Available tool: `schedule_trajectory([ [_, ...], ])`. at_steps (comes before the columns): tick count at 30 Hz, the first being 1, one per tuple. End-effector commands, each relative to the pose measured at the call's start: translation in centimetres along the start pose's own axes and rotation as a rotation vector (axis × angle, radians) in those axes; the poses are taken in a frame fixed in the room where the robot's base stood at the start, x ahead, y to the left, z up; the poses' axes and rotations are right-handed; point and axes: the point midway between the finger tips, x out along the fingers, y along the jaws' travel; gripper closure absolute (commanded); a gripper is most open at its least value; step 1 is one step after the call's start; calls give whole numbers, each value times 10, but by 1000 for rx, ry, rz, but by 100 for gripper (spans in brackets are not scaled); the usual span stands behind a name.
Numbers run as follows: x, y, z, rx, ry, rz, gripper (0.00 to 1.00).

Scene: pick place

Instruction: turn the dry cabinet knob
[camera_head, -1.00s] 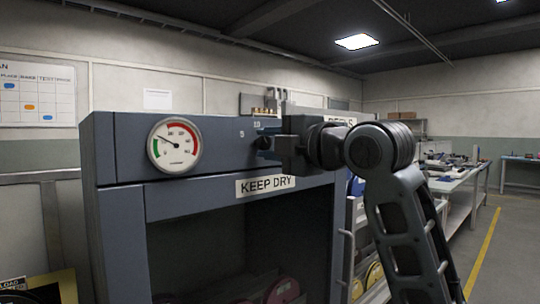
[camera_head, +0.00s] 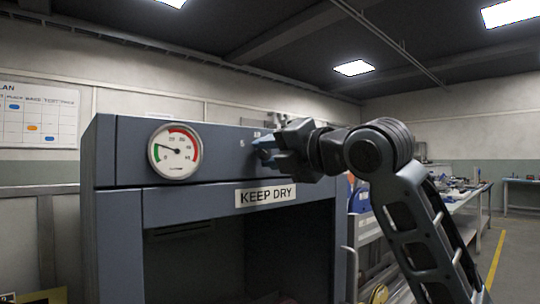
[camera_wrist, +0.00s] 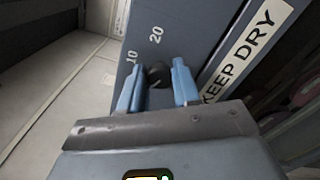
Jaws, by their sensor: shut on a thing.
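The dry cabinet (camera_head: 215,205) is a blue-grey box with an open dark front and a "KEEP DRY" label (camera_head: 266,195). Its black knob (camera_wrist: 157,74) sits on the upper panel, beside the printed numbers 10 and 20 in the wrist view. My gripper (camera_wrist: 157,88) has its two blue fingers on either side of the knob, shut on it. In the head view my gripper (camera_head: 264,148) is at the upper panel and hides the knob. The gripper looks tilted there. A round gauge (camera_head: 174,151) with green and red bands is left of it.
A door handle (camera_head: 351,262) stands out at the cabinet's right side, below my arm. Workbenches (camera_head: 462,197) with items stand behind at the right. A wall chart (camera_head: 38,115) hangs at the left. The floor at the far right is open.

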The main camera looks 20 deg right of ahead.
Motion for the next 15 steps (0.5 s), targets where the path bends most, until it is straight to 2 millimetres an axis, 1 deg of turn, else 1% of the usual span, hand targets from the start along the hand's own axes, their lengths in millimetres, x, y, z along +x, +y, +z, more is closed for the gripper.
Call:
schedule_trajectory([
  [1,1,-2,-3,-1,6,-5,99],
  [10,1,-2,-3,-1,6,-6,99],
  [11,1,-2,-3,-1,7,-6,67],
  [15,0,-2,-2,-1,5,-5,53],
])
